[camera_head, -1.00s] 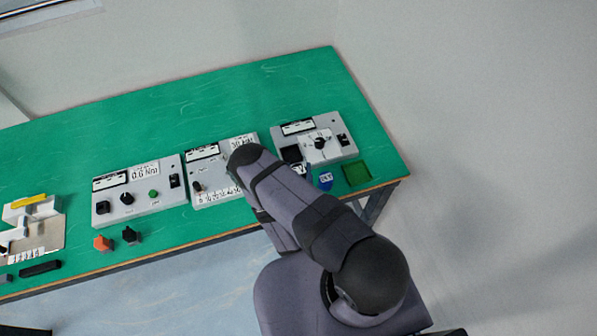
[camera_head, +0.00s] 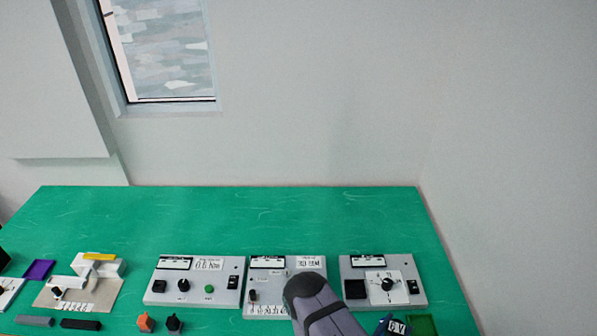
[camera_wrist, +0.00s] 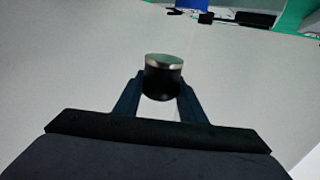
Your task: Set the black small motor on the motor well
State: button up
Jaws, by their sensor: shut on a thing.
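In the wrist view my gripper (camera_wrist: 160,98) is shut on a black cylinder with a silver top, the black small motor (camera_wrist: 162,84). It sits between the two fingertips, above a pale blurred surface. The head view shows only a part of my arm, low in the picture, and not the gripper or the motor. I cannot tell for sure which part is the motor well. Dark square recesses show on the left panel (camera_head: 197,299) and on the right panel (camera_head: 384,301). My arm hides part of the middle panel (camera_head: 262,291).
The panels stand along the front of a green table (camera_head: 240,215). An orange knob-like piece (camera_head: 146,323) and a black one (camera_head: 175,325) are at the front edge. A blue tag (camera_head: 393,326) and a green tray (camera_head: 421,326) are front right. The table's back is clear.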

jog(key=shift+t+y, duration=0.3)
jog(key=shift+y, duration=0.1)
jog(key=a, duration=0.1)
jog(key=w+a+r+b, duration=0.1)
jog(key=a+r+b, duration=0.1)
jog(key=shift+w+a+r, duration=0.25)
jog(key=shift+w+a, duration=0.05)
jog(key=shift+w, duration=0.05)
jog(key=w+a+n+t+y+b, duration=0.1)
jog(key=w+a+n+b, duration=0.1)
jog(key=a, duration=0.4)
jog(key=shift+w+r+y+b, duration=0.25)
jog(key=shift+r+y+b, duration=0.05)
jog(key=shift+y, duration=0.1)
jog(key=shift+a, duration=0.3)
jog(key=shift+d, duration=0.1)
